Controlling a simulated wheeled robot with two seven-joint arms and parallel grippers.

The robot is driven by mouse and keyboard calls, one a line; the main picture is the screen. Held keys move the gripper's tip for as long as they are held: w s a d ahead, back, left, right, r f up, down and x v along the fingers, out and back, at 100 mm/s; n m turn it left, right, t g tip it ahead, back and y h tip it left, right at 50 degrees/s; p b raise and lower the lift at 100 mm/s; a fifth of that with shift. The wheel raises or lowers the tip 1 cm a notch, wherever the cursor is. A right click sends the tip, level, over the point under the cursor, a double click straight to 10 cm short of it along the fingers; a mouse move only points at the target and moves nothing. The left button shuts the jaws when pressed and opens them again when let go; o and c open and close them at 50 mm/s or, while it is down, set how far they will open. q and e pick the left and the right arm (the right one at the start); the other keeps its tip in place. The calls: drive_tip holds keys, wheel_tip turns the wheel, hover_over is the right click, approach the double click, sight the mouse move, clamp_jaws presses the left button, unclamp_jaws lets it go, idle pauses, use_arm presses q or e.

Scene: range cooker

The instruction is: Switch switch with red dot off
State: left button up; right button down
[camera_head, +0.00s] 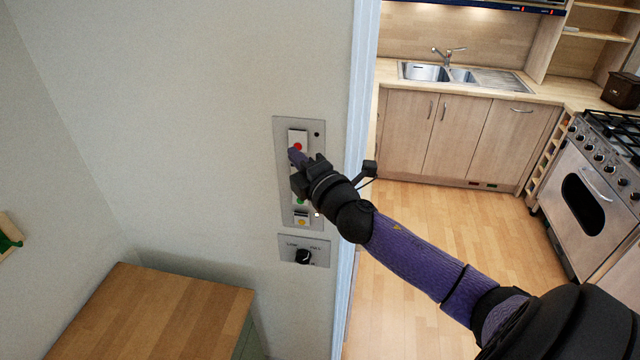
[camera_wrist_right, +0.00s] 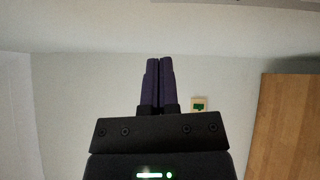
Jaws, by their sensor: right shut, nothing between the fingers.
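The switch with the red dot (camera_head: 298,147) is the upper white rocker on a grey wall panel (camera_head: 284,131). Its top part shows above my fingers; its lower part is hidden. My right gripper (camera_head: 297,157) is shut and empty, its purple fingertips at or just in front of the panel, slightly below the red dot. I cannot tell if they touch the switch. In the right wrist view the closed purple fingers (camera_wrist_right: 157,80) stand side by side. A switch with a green dot (camera_head: 299,200) shows partly below the gripper. My left gripper is not in view.
A switch with a yellow dot (camera_head: 301,218) sits at the panel's bottom. Below is a plate with a black knob (camera_head: 303,257). A wooden-topped cabinet (camera_head: 150,310) stands lower left. The door frame (camera_head: 357,120) is right of the panel, with open kitchen floor (camera_head: 450,220) beyond.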

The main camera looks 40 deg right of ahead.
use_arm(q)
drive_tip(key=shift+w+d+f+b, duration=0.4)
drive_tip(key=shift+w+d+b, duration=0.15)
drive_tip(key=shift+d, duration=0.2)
use_arm(e)
drive_tip(key=s, duration=0.7)
drive_tip(key=shift+d, duration=0.4)
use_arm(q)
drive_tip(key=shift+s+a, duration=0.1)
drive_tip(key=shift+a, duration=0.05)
use_arm(e)
drive_tip(key=shift+s+a+r, duration=0.1)
drive_tip(key=shift+s+r, duration=0.05)
